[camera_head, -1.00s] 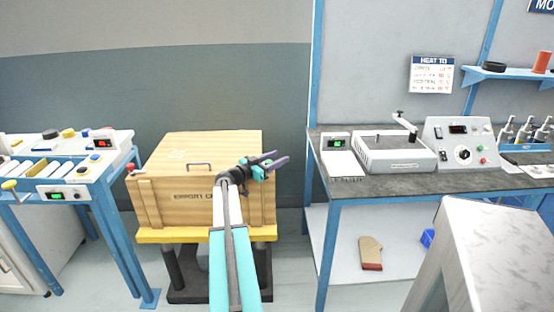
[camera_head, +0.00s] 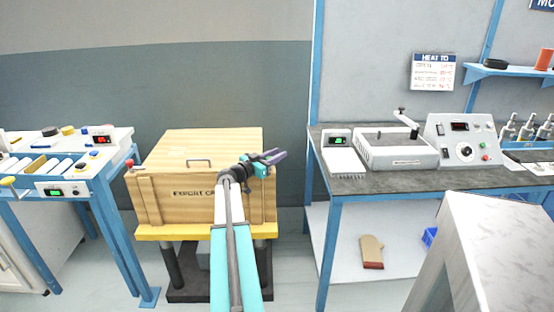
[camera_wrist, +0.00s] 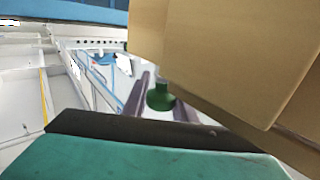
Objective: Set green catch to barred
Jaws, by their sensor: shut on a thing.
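The green catch (camera_wrist: 160,98) shows in the wrist view as a round knob on a short stem beside the wooden crate's edge. My gripper (camera_head: 279,156) is at the right side of the wooden crate (camera_head: 165,205), near its upper front corner. In the wrist view its dark fingers lie on either side of the green knob, and the gripper is shut on it. The catch does not show in the head view. The wrist view does not show any marks for the catch's positions.
The crate stands on a yellow-topped stand (camera_head: 160,234). A blue-framed bench (camera_head: 330,190) with instruments is close on the right, with a gap between it and the crate. A blue-legged table (camera_head: 100,180) stands on the left. A pale block (camera_head: 495,255) is at front right.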

